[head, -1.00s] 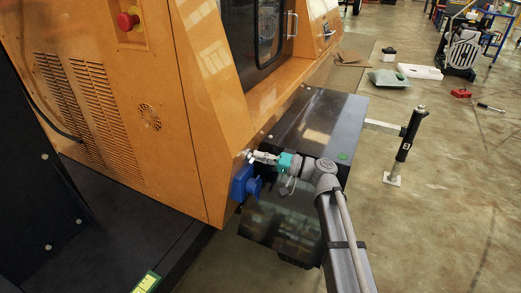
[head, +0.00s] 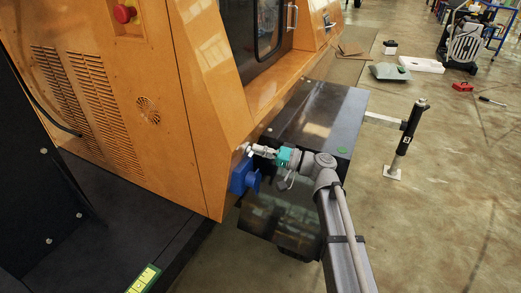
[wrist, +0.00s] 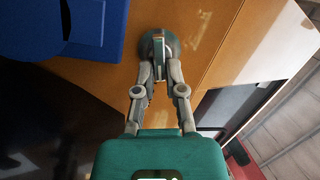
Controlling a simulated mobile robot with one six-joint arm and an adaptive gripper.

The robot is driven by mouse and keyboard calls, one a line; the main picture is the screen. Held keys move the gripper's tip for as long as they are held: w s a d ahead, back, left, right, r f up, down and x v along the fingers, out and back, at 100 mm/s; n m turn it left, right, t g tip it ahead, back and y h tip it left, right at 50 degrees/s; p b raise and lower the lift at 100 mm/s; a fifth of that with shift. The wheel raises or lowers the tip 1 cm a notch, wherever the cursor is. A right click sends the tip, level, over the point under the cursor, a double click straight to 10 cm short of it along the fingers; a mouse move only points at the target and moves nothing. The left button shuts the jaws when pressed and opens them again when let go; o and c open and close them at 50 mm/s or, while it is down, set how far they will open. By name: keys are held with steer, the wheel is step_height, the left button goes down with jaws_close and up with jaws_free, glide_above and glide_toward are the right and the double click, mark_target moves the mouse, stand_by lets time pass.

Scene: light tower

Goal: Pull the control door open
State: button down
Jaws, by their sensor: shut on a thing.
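The orange housing (head: 175,130) fills the left of the head view, and its panels look closed there. I cannot tell for sure which panel is the control door. My gripper (head: 252,149) is at the lower right corner of the housing, above a blue socket box (head: 243,176). In the wrist view my gripper (wrist: 161,65) has its fingers closed together on a small round-based grey handle (wrist: 157,42) on the orange surface. The fingertips partly hide the handle. No gap along a door edge is clear in either view.
A dark box (head: 315,120) lies beneath and beside my arm. A black stabiliser leg (head: 409,130) stands to its right. A red button (head: 124,14) is on the housing. The concrete floor at right is mostly clear, with loose items (head: 390,71) farther back.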

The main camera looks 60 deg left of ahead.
steer(key=shift+s+d+f+h, duration=0.1)
steer(key=shift+s+d+h, duration=0.2)
steer(key=shift+s, duration=0.45)
steer(key=c, duration=0.7)
jaws_free()
steer(key=shift+s, duration=0.1)
steer(key=shift+a, duration=0.1)
steer(key=shift+w, duration=0.25)
steer(key=shift+s, duration=0.1)
steer(key=shift+f+b+v, duration=0.2)
steer(key=shift+b+v, duration=1.05)
steer(key=shift+v, duration=6.75)
